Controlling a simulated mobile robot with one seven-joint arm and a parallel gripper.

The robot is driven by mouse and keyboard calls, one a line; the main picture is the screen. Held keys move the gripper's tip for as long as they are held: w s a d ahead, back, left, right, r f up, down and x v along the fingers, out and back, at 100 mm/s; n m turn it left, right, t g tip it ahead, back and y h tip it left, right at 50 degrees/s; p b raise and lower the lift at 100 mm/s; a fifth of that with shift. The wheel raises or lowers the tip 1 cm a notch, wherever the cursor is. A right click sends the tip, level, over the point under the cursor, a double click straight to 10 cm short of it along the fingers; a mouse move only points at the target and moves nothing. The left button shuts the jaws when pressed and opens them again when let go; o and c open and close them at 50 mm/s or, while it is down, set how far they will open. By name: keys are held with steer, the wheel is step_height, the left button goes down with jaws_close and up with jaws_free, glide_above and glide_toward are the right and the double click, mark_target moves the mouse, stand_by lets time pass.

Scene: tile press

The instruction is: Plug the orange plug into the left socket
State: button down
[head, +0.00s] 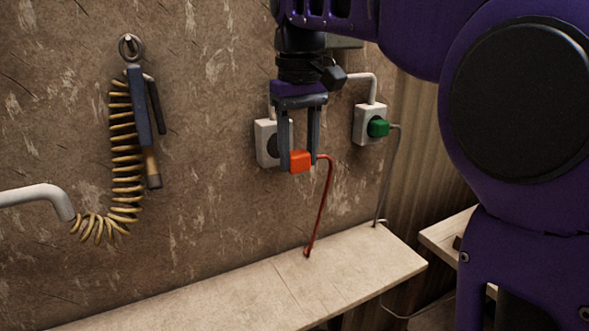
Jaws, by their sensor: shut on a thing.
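The orange plug (300,161) is between the fingertips of my gripper (299,163), which is shut on it. A red cord runs from the plug down to the shelf. The left socket (262,143) is a white box on the wall with a dark round face, partly hidden behind my gripper's fingers. The plug is in front of the socket and looks a little lower and to the right of its face. I cannot tell how far it is from the socket.
A pale shelf (222,301) runs along the wall below the sockets. A coiled yellow air hose (126,178) with a blue tool (139,108) hangs from a hook on the left. The wall between hose and left socket is clear.

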steer(key=shift+w+a+p, duration=0.45)
steer(key=shift+w, duration=0.3)
steer(key=shift+w+a+p, duration=0.45)
steer(key=shift+w, duration=0.3)
steer(key=shift+w+a+p, duration=0.45)
steer(key=shift+w, duration=0.3)
steer(key=shift+w+a+p, duration=0.1)
steer(key=shift+w+p, duration=0.05)
steer(key=shift+p, duration=0.95)
steer(key=shift+w+a, duration=0.25)
steer(key=shift+w, duration=0.1)
steer(key=shift+c, duration=1.3)
jaws_free()
